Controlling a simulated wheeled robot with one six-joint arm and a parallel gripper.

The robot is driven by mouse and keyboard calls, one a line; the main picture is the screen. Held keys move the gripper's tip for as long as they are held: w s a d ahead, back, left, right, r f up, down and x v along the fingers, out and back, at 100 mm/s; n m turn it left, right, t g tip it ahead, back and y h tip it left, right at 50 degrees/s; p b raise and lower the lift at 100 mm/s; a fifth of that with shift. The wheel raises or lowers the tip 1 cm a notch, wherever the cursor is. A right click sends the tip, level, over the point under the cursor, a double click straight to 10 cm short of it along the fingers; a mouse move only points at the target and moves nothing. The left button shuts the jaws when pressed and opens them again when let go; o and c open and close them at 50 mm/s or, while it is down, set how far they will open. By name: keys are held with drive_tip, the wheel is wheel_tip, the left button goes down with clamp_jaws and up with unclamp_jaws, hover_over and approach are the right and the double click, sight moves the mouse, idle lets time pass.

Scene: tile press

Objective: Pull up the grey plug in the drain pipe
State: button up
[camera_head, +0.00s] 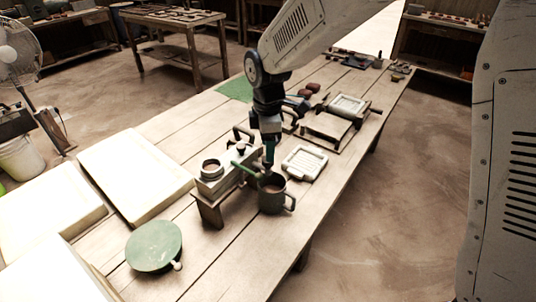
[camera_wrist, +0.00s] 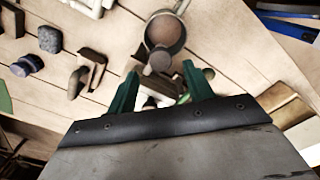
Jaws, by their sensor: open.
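My gripper (camera_head: 268,166) points down over the bench beside a grey-green mug (camera_head: 273,194) with brown contents. In the wrist view its two green fingers (camera_wrist: 160,86) are apart with nothing held between them. A grey round knob (camera_wrist: 160,61), which looks like the plug, shows just beyond the fingertips and overlaps the near edge of the mug (camera_wrist: 163,34). I cannot tell the gap between it and the fingers. In the head view a green pipe (camera_head: 246,169) runs from a pale trough (camera_head: 225,179) toward the mug; my gripper hides its outer end and the plug.
A white ribbed tray (camera_head: 304,162) and a wooden frame (camera_head: 326,130) lie to the right. A green round disc (camera_head: 154,247) and large pale slabs (camera_head: 135,172) lie to the left. The front bench edge is close to the mug.

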drive_tip(key=shift+f, duration=1.9)
clamp_jaws()
drive_tip(key=shift+r, duration=1.1)
unclamp_jaws()
